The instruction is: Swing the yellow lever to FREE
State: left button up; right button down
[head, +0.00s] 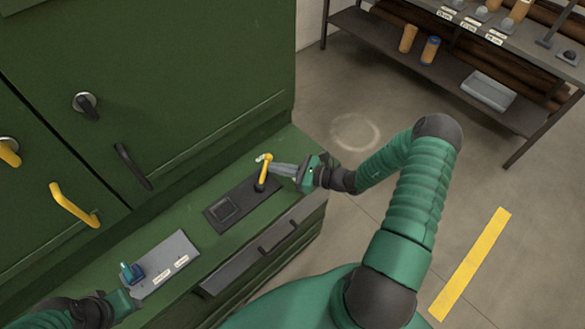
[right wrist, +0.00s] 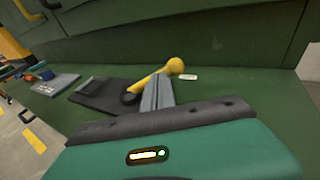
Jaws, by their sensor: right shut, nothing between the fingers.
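The yellow lever (head: 264,174) stands on a dark plate (head: 247,196) on the green cabinet's ledge. Its round knob points away from me, toward the back of the ledge. The lever also shows in the right wrist view (right wrist: 150,81), with its knob beside a small white label (right wrist: 188,77) too small to read. My right gripper (head: 273,168) is shut and empty. Its fingertips are right beside the lever, on its right in the head view; I cannot tell whether they touch. My left gripper (head: 126,303) is at the lower left, its fingers not clear.
A grey plate (head: 160,263) with a blue handle (head: 131,272) and white labels lies left on the ledge. Green cabinet doors with yellow handles (head: 74,206) rise behind. A shelf (head: 460,75) with rollers stands back right. The floor between is clear.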

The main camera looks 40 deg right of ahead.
jog(key=shift+w+a+f, duration=0.1)
jog(key=shift+w+a, duration=0.05)
jog(key=shift+w, duration=0.05)
jog(key=shift+d+f, duration=0.1)
jog(key=shift+d, duration=0.25)
jog(key=shift+w+f+n+y+b, duration=0.1)
jog(key=shift+w+n+y+b, duration=0.15)
jog(key=shift+n+y+b, duration=0.2)
jog(key=shift+w+n+g+y+b, duration=0.25)
jog(key=shift+g+y+b, duration=0.1)
jog(key=shift+g, duration=0.25)
jog(key=shift+w+a+r, duration=0.2)
jog(key=shift+w+a, duration=0.15)
